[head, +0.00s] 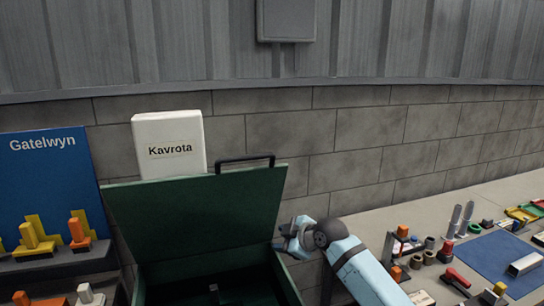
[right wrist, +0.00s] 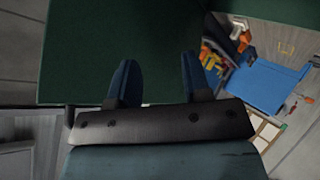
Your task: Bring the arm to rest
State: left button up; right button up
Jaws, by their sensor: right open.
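My right arm (head: 360,268) is light blue with a dark grey wrist joint and reaches in from the lower right. Its gripper (head: 297,240) is beside the right edge of the raised lid (head: 190,222) of a green box; I cannot tell if they touch. In the right wrist view the two dark blue fingers (right wrist: 158,82) stand apart with nothing between them. A dark green surface fills much of the view behind them. My left gripper is not in view.
A white Kavrota block (head: 168,140) stands behind the box. A blue Gatelwyn board (head: 55,175) with yellow and orange parts is at left. The bench at right holds a blue mat (head: 492,255), cylinders (head: 460,218) and several small parts. A block wall is behind.

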jog(key=s+d+f+m+t+h, duration=0.1)
jog(key=s+d+f+m, duration=0.3)
jog(key=s+f, duration=0.65)
jog(key=s+d+f+m+t+h, duration=0.1)
jog(key=s+d+f+m, duration=0.3)
jog(key=s+f, duration=0.6)
jog(key=s+d+f+m+h, duration=0.1)
jog(key=s+d+f+m, duration=0.1)
jog(key=s, duration=0.5)
jog(key=s+d+f+m+h+p, duration=0.1)
jog(key=s+d+f+m, duration=0.1)
jog(key=s, duration=0.4)
jog(key=s+d+f+m+h, duration=0.1)
jog(key=s+d+f, duration=0.2)
jog(key=s, duration=0.4)
jog(key=shift+s+d+m+t, duration=0.35)
jog(key=shift+d+m+t, duration=0.05)
jog(key=shift+d, duration=0.35)
